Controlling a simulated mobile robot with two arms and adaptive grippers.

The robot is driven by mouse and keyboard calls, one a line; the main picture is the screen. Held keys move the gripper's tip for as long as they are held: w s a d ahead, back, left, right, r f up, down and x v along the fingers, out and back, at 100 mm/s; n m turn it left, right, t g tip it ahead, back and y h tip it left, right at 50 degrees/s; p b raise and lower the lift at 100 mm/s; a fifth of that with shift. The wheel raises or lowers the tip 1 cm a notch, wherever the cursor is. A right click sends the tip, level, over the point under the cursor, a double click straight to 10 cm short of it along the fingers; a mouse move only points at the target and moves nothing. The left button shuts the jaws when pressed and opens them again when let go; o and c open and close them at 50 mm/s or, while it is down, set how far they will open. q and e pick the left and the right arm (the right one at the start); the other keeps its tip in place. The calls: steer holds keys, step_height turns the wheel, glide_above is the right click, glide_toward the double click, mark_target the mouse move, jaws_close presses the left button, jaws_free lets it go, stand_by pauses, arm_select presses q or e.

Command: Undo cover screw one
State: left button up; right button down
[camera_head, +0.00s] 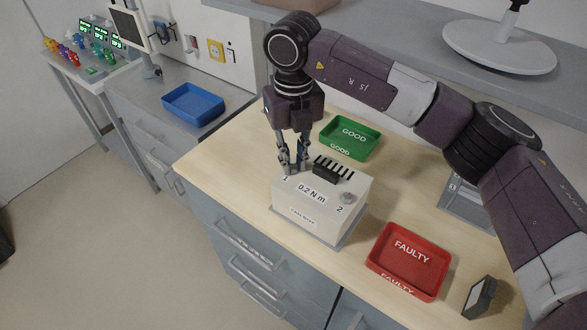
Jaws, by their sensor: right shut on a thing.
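A white box (318,208) marked "0.2 N m" stands on the wooden worktop. Its top carries the marks "1" and "2", black vent slots and a dark block (325,173). A round grey screw (348,197) sits by the "2". My right gripper (291,168) points straight down at the corner marked "1", its fingers closed on cover screw one. The fingers hide that screw, so I cannot tell whether it is still seated. My left gripper is not in view.
A green GOOD tray (350,153) lies behind the box, and a red FAULTY tray (443,263) lies to its right. Both look empty. A small dark device (479,297) stands at the lower right. A blue tray (220,103) sits on the grey counter at left.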

steer(key=n+b, duration=0.3)
steer(key=n, duration=0.1)
steer(key=shift+f+n, duration=0.1)
steer(key=shift+n, duration=0.2)
steer(key=n+b, duration=0.2)
steer(key=n, duration=0.1)
steer(key=shift+n, duration=0.3)
steer(key=n+b, duration=0.1)
steer(key=n, duration=0.1)
steer(key=shift+n, duration=1.7)
steer(key=c, duration=1.9)
jaws_free()
